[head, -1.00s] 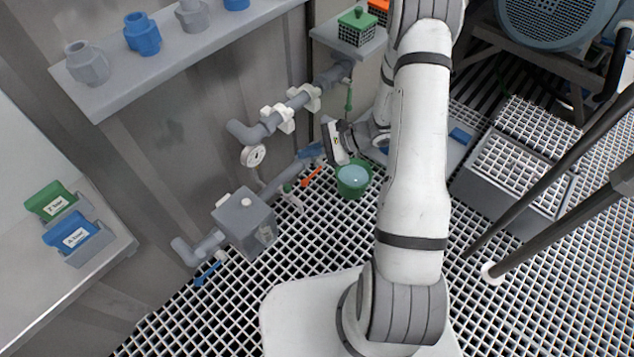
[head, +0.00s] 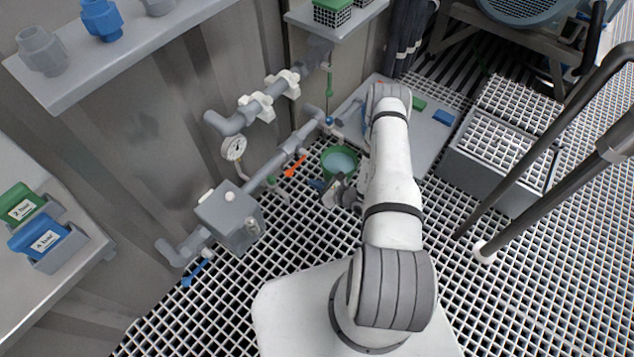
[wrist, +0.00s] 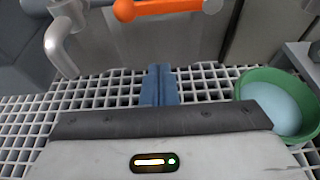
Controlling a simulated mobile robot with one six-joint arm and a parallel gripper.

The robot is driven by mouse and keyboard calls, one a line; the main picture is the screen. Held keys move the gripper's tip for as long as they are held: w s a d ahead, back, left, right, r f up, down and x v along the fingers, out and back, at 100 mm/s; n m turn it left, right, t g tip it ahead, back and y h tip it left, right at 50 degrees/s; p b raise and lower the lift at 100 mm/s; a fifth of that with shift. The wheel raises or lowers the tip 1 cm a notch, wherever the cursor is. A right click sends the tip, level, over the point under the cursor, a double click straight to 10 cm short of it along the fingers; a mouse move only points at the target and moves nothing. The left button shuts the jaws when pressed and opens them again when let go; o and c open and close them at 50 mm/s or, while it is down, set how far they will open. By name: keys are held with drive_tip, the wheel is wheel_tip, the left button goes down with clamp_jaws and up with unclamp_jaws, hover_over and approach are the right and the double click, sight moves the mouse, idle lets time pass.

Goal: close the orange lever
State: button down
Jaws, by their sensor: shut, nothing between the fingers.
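The orange lever (head: 294,166) sits on the lower grey pipe in the head view, slanting down and away from the pipe line. In the wrist view the orange lever (wrist: 165,8) lies nearly level across the top edge, with a round knob at its left end. My gripper (head: 318,185) is low over the grating, to the right of and below the lever in the head view. In the wrist view its blue fingers (wrist: 159,82) are shut together and empty, pointing toward the lever. A gap shows between the fingertips and the lever.
A green bucket (head: 339,163) with pale liquid stands on the grating close beside my gripper. A grey box (head: 229,217) on the pipe, a gauge (head: 234,148), a blue lever (head: 196,272) and a green lever (head: 329,82) are nearby. A grated step (head: 500,150) stands at right.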

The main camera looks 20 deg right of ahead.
sight(298, 164)
drive_tip(key=w+a+r+b, duration=0.1)
drive_tip(key=w+a, duration=0.3)
drive_tip(key=w, duration=0.1)
drive_tip(key=shift+r+b, duration=0.35)
drive_tip(key=shift+b, duration=0.05)
drive_tip(key=shift+w, duration=0.1)
drive_tip(key=shift+d, duration=0.2)
